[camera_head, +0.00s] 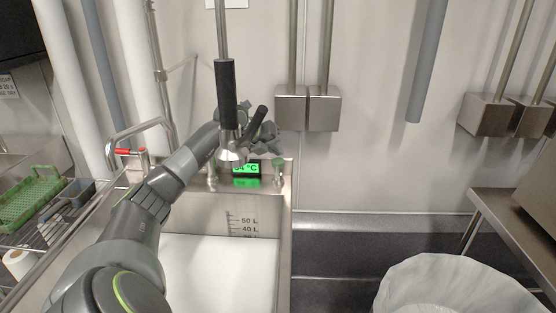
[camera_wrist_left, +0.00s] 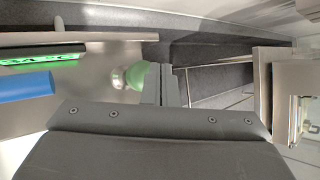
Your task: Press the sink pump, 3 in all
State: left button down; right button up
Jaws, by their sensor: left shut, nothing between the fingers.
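The sink pump appears to be the small green-topped fitting (camera_head: 279,164) on the sink's back rim, right of the green display. A green dome with a pale base (camera_wrist_left: 137,75) shows in the left wrist view, partly covered by my fingers. My left gripper (camera_head: 270,148) is above the back rim close to this fitting, partly hidden behind the hanging black-handled sprayer. In the wrist view its fingers (camera_wrist_left: 161,86) are shut and empty, just right of the dome. I cannot tell if they touch it. My right gripper is out of view.
The sink (camera_head: 285,225) holds whitish liquid beside litre marks. The green temperature display (camera_head: 246,168) is on its back rim. The black-handled sprayer (camera_head: 226,95) hangs in front of my gripper. A lined bin (camera_head: 450,280) stands at right. A green rack (camera_head: 30,200) is at left.

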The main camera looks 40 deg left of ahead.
aim_at(275, 161)
pick_arm(q)
jog(key=shift+r+p, duration=1.85)
jog(key=shift+r, duration=0.7)
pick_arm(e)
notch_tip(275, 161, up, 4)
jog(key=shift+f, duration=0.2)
